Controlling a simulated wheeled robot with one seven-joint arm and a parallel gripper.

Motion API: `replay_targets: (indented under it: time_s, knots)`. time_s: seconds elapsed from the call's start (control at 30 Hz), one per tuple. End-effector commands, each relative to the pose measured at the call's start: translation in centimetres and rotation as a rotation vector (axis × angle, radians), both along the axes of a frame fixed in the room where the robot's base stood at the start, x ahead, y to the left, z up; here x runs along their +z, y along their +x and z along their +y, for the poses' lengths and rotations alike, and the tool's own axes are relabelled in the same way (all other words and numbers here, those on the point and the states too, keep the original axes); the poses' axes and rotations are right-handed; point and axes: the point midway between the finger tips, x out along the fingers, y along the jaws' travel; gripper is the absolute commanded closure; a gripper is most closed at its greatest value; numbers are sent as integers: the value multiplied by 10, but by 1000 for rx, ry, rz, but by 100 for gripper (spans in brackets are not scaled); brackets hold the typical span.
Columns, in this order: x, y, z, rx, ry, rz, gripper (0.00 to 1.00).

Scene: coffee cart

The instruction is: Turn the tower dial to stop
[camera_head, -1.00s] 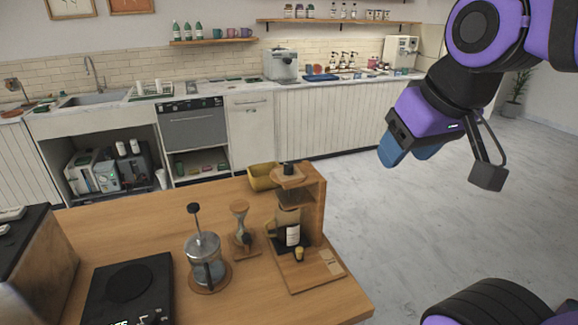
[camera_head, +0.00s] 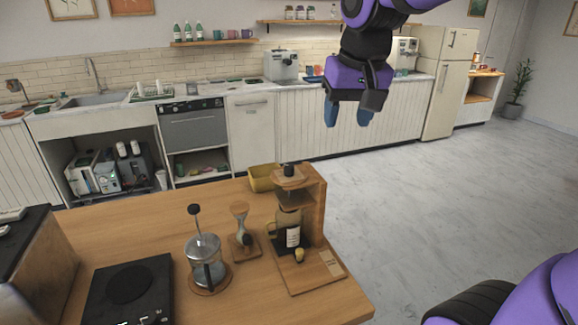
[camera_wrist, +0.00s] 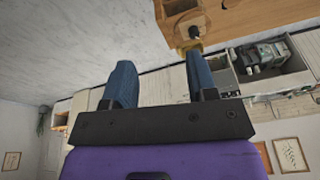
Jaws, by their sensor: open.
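The wooden tower (camera_head: 314,205) stands upright at the right part of the wooden counter, holding a dark glass vessel (camera_head: 287,230) with a pale label. A dark cap (camera_head: 289,170) sits on its top, and a small brass-coloured knob (camera_head: 299,256) shows low at its front. I cannot tell the dial's setting. My gripper (camera_head: 348,116) is open and empty, in the air above and to the right of the tower, touching nothing. In the wrist view its blue fingers (camera_wrist: 160,75) are apart, and the tower's wooden top (camera_wrist: 190,12) shows at the upper edge.
A French press (camera_head: 206,264) and an hourglass-shaped glass piece (camera_head: 241,235) stand left of the tower. A black scale or hot plate (camera_head: 130,285) lies at the front left. The floor (camera_head: 430,210) on the right is clear.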

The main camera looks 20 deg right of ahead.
Motion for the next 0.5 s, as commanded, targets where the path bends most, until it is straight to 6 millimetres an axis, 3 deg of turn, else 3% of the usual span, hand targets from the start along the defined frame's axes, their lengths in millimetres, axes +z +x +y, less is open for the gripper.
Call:
replay_targets:
  time_s: [0.2, 0.5]
  knots:
    - [-17, 64, 15, -87, 20, 97, 47]
    - [-56, 139, 36, -204, 41, 212, 47]
